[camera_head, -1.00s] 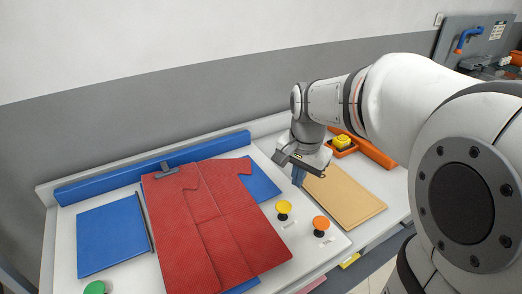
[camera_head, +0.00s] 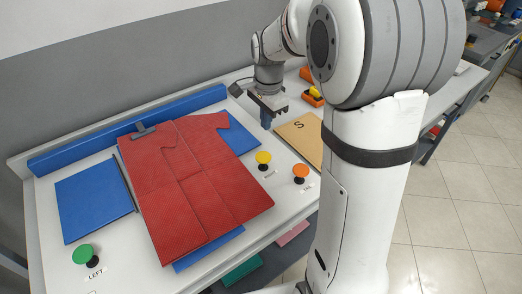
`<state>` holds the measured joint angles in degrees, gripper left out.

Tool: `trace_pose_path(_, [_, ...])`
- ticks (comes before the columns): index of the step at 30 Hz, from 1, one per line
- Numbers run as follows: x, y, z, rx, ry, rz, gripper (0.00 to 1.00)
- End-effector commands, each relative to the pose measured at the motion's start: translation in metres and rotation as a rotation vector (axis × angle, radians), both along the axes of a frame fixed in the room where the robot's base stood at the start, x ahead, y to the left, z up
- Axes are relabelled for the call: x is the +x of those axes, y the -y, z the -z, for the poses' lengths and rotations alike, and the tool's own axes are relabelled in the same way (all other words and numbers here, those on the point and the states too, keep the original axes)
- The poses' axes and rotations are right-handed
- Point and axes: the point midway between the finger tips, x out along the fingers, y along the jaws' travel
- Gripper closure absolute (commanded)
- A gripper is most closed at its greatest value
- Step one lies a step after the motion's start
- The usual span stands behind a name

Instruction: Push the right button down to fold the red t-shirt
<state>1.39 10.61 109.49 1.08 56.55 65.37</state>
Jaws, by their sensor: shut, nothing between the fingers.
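The left blue panel (camera_head: 93,198) lies flat and bare. A green button (camera_head: 82,254) labelled LEFT stands at the front left. A yellow button (camera_head: 263,158) and an orange button (camera_head: 300,171) stand to the right of the shirt; their labels are too small to read surely. My gripper (camera_head: 266,122) is shut and empty, pointing down behind the yellow button and above the table, touching no button.
A tan board (camera_head: 303,138) marked S lies right of the gripper, partly hidden by my arm. An orange tray with a yellow thing (camera_head: 314,95) stands behind it. A blue bar (camera_head: 130,131) runs along the table's back. Tiled floor is free at right.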

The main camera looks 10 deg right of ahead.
Motion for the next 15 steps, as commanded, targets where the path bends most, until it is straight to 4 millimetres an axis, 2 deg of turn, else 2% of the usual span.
trace_pose_path(9, [0.003,-0.001,0.066,0.0,-0.007,0.0,1.0])
trace_pose_path(15, [0.005,-0.001,0.101,0.0,-0.005,0.0,1.0])
